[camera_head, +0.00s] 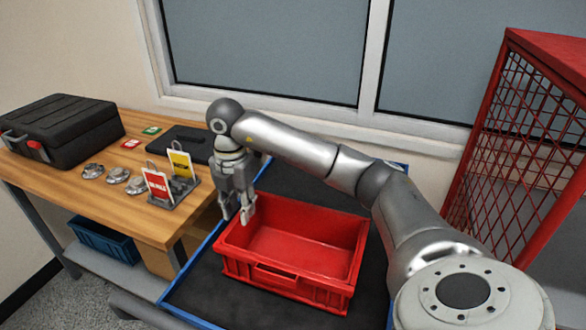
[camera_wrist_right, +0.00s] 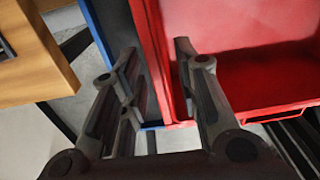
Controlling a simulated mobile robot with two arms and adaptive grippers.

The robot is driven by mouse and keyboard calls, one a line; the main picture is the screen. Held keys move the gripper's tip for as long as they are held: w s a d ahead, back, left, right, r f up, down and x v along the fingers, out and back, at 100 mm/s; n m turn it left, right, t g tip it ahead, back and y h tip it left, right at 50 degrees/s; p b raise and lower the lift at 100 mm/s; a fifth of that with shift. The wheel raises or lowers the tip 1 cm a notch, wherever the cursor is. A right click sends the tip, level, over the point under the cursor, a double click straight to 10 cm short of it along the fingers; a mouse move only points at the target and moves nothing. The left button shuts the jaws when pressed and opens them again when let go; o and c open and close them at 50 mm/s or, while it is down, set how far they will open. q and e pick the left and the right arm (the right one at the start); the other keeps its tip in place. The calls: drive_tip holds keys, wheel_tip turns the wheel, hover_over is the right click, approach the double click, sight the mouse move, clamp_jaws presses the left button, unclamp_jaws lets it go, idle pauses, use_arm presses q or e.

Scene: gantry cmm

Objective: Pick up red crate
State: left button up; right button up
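The red crate (camera_head: 330,293) is empty and sits upright on a dark mat on a blue-edged surface in the camera_head view. In the wrist view the crate (camera_wrist_right: 240,40) fills the upper right. My right gripper (camera_head: 236,214) points down at the crate's left end. Its fingers are apart, and in the wrist view the gripper (camera_wrist_right: 155,50) has the crate's left wall between its fingers, one finger outside and one over the inside. I cannot tell whether either finger touches the wall. My left gripper is not in view.
A wooden table (camera_head: 120,196) at left bears a black case (camera_head: 62,130), small metal parts and a stand with red and yellow cards (camera_head: 158,185). A blue bin (camera_head: 103,240) is below it. A red mesh cage (camera_head: 515,130) stands at right. Windows are behind.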

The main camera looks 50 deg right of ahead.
sight(243, 236)
drive_tip(key=f, duration=0.3)
drive_tip(key=shift+s+f, duration=0.2)
drive_tip(key=shift+f, duration=0.05)
drive_tip(key=shift+w+f+p, duration=0.1)
drive_tip(key=shift+f+p, duration=0.4)
drive_tip(key=shift+f, duration=2.5)
clamp_jaws()
drive_tip(key=shift+r, duration=0.1)
